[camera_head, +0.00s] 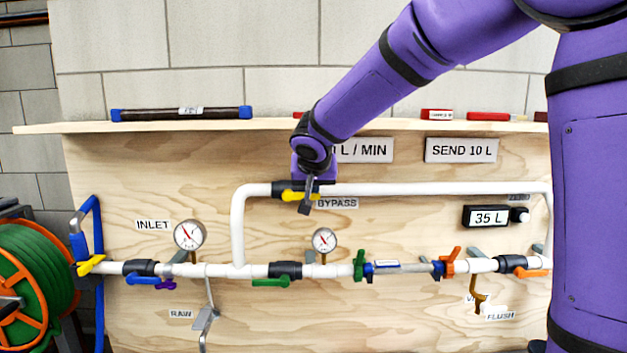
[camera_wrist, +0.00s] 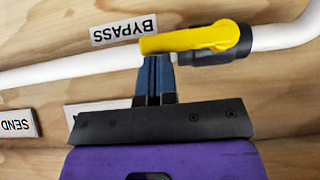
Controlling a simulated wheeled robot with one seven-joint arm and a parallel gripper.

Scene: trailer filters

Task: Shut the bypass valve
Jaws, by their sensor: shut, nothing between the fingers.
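The bypass valve has a black body (camera_head: 282,188) on the upper white pipe and a yellow lever (camera_head: 290,196). The lever lies nearly along the pipe, pointing right in the head view. In the wrist view, which shows the scene upside down, the yellow lever (camera_wrist: 190,39) points left from the black body. My gripper (camera_head: 308,206) is at the lever's free end, and in the wrist view its dark fingers (camera_wrist: 157,62) are together with nothing between them. The fingertips sit right beside the lever's edge; I cannot tell whether they touch it.
The BYPASS label (camera_head: 338,203) is just right of the lever. A lower pipe line carries a green-handled valve (camera_head: 275,283), a blue-handled valve (camera_head: 150,280) and gauges (camera_head: 189,235). A wooden shelf (camera_head: 200,126) runs above. The board between the pipes is mostly bare.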

